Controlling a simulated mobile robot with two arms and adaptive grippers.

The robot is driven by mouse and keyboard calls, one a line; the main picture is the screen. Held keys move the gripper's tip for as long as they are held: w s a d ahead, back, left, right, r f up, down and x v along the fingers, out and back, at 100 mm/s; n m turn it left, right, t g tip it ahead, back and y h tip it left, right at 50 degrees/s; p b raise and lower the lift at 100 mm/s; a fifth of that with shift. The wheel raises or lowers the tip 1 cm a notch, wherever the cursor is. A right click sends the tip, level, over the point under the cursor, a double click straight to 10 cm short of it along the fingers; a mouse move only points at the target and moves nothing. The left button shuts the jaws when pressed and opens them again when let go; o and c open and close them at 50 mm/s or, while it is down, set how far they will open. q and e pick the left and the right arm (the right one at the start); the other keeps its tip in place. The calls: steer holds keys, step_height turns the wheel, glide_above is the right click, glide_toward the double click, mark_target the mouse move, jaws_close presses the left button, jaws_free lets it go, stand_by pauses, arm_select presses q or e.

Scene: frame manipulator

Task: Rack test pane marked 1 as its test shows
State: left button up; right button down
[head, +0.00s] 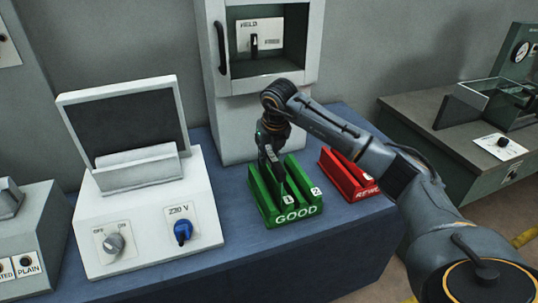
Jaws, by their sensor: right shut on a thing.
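My right gripper (268,150) is above the green rack (256,196) labelled GOOD, pointing down into it. It is shut on a thin dark pane, which is mostly hidden by the fingers and rack walls; I cannot read a mark on it. A white tag marked 2 (316,191) shows at the right slot of the green rack. The red rack (366,188), its lettering partly covered by my right arm, stands to the right. My left gripper is not in view.
A white tester (150,210) with a dark screen, a grey knob (114,243) and a blue 230 V plug (182,231) stands left of the racks. A white cabinet (212,85) with an open bay is behind. The blue bench (240,262) is clear in front.

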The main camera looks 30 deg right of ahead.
steer(key=c, duration=1.1)
jaws_free()
steer(key=shift+c, duration=0.2)
steer(key=v, duration=1.2)
steer(key=shift+s, duration=0.1)
